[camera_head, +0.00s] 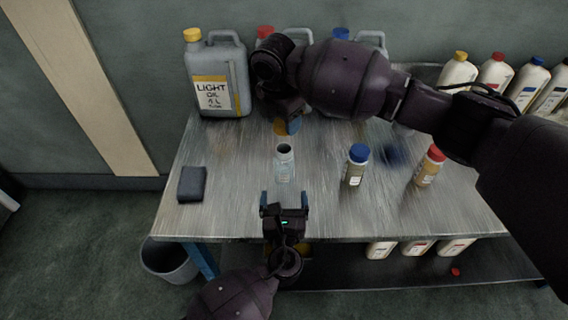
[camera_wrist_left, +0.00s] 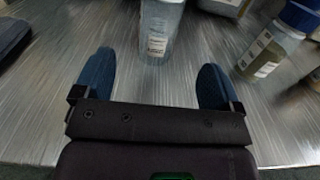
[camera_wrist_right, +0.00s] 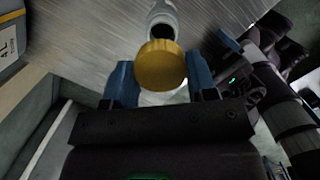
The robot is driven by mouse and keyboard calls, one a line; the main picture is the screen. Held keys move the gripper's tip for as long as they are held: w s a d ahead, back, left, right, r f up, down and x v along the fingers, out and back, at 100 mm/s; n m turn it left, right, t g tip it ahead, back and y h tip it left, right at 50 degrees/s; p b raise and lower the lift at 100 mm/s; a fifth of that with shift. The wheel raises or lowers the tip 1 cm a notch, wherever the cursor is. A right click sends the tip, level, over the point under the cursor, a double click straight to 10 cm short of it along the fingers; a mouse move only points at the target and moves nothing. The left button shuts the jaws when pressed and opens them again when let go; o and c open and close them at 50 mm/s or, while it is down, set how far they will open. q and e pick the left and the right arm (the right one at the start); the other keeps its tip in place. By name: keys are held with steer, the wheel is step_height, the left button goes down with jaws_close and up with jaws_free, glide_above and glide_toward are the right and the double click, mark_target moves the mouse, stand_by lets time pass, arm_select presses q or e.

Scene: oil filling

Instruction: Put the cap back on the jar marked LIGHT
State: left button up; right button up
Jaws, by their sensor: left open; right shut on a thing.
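An open, clear jar (camera_head: 284,165) with a pale label stands upright, capless, mid-table; its label is too small to read. It also shows in the left wrist view (camera_wrist_left: 158,32) and the right wrist view (camera_wrist_right: 163,18). My left gripper (camera_head: 285,205) is open and empty, just in front of the jar, fingers pointing towards it. My right gripper (camera_head: 287,124) is shut on a yellow cap (camera_wrist_right: 160,66). It holds the cap behind the jar, apart from its mouth. My right arm hides part of the table's back.
A grey can marked LIGHT (camera_head: 217,85) with a yellow cap stands at the back left. A blue-capped jar (camera_head: 355,166) and red-capped jar (camera_head: 429,167) stand to the right. A dark block (camera_head: 192,184) lies left. Several white bottles stand at the back right.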

mark_target(284, 162)
arm_select(q)
steer(key=shift+s, duration=0.15)
arm_select(e)
steer(key=shift+s, duration=0.1)
arm_select(q)
steer(key=w, duration=1.2)
steer(key=shift+w, duration=0.1)
steer(key=c, duration=1.4)
arm_select(e)
steer(key=shift+f, duration=2.5)
